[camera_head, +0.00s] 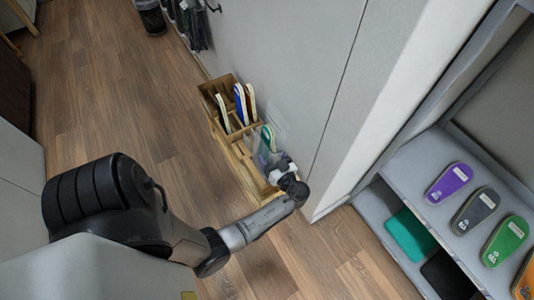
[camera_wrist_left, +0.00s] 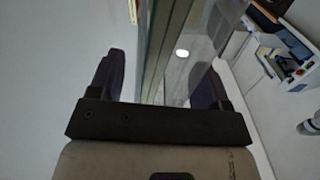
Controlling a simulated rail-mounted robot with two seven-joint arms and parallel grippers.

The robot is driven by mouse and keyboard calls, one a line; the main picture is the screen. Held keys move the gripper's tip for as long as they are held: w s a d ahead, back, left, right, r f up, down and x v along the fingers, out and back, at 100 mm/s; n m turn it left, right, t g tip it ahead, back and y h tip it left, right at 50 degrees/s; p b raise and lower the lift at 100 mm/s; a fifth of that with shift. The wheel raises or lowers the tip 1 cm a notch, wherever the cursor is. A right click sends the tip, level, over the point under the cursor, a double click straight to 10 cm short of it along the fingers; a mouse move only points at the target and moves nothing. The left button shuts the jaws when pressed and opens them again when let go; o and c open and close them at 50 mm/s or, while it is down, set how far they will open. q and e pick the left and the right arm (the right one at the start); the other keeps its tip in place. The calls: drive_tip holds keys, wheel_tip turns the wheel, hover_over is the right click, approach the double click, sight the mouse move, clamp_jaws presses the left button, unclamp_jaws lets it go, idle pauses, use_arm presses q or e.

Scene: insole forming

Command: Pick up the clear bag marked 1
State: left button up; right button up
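A wooden rack (camera_head: 243,157) stands on the floor against the grey wall, with several insoles upright in its slots. A see-through bag (camera_head: 261,153) appears at the front part of the rack, close to a green-edged insole (camera_head: 268,138); no mark can be read on it. My left gripper (camera_head: 279,168) is at the front end of the rack, right beside this bag. In the left wrist view its two dark fingers (camera_wrist_left: 157,82) stand wide apart, and no bag can be made out for sure between them. My right gripper is not in view.
A shelf unit (camera_head: 405,165) on the right holds several coloured insoles, with a teal item (camera_head: 410,236) on a lower level. The wall corner (camera_head: 318,212) is close to my left gripper. A dark bin (camera_head: 151,18) stands far back. The wooden floor (camera_head: 120,105) between is clear.

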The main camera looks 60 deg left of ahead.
use_arm(q)
drive_tip(key=shift+d+f, duration=0.1)
drive_tip(key=shift+d, duration=0.15)
drive_tip(key=shift+c, duration=0.8)
drive_tip(key=shift+a, duration=0.3)
drive_tip(key=c, duration=0.4)
drive_tip(key=shift+d, duration=0.1)
drive_tip(key=c, duration=0.3)
